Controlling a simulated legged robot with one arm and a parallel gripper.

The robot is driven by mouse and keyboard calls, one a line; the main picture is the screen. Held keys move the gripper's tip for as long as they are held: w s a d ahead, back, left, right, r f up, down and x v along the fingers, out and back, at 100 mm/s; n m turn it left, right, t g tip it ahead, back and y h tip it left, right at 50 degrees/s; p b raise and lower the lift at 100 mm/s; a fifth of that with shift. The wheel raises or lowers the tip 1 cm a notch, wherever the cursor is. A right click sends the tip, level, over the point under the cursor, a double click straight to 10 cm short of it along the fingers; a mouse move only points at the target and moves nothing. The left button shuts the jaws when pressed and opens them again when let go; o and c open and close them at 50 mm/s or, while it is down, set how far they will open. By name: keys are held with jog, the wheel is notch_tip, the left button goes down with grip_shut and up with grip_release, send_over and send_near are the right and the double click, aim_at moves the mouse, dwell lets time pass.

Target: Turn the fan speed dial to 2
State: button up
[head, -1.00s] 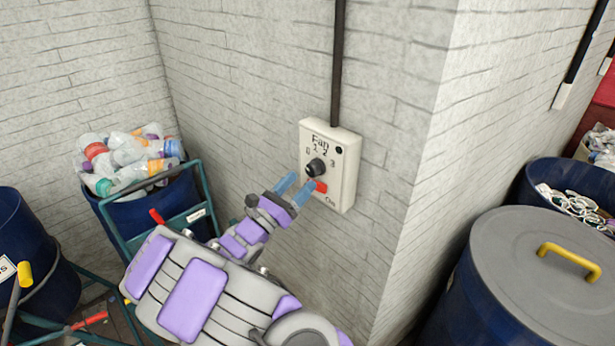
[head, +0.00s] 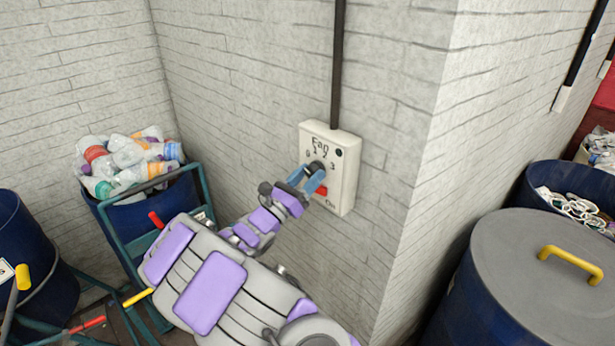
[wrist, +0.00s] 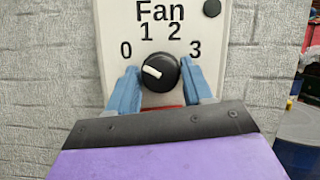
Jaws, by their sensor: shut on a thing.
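The fan dial is a round black knob (head: 317,167) on a white wall box (head: 346,182) marked "Fan" with 0, 1, 2 and 3 around it. In the wrist view the knob (wrist: 160,72) has a white pointer that lies to the left and slightly up, toward the 0. My gripper (head: 308,178) is at the box with its blue fingers on either side of the knob, shut on it. In the wrist view the fingers (wrist: 163,88) flank the knob's lower left and right. A red switch (head: 321,191) marked "On" sits below the knob, partly hidden by the fingers.
A black conduit (head: 338,70) runs up the brick wall from the box. The wall's corner is to the right. A cart bin of plastic bottles (head: 130,158) stands at left. A lidded blue drum (head: 540,265) stands at right.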

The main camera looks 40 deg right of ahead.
jog(key=shift+c, duration=1.3)
jog(key=shift+m, duration=0.5)
jog(key=m+g, duration=0.2)
jog(key=m, duration=0.2)
jog(key=shift+w+g+p, duration=0.15)
jog(key=shift+g+p, duration=0.2)
jog(key=shift+g, duration=0.05)
jog(key=m+g, duration=0.1)
jog(key=m, duration=0.1)
jog(key=m+g, duration=0.1)
jog(key=m, duration=0.2)
jog(key=shift+w+y, duration=0.1)
jog(key=shift+y, duration=0.2)
jog(key=m+g, duration=0.1)
jog(key=m, duration=0.2)
jog(key=m+g+y+b, duration=0.1)
jog(key=m, duration=0.2)
jog(key=shift+g+y, duration=0.3)
jog(key=m+b, duration=0.1)
jog(key=m, duration=0.1)
jog(key=m+y+b, duration=0.1)
jog(key=m, duration=0.1)
jog(key=shift+r+g+y, duration=0.15)
jog(key=shift+g+y, duration=0.15)
jog(key=shift+m, duration=0.5)
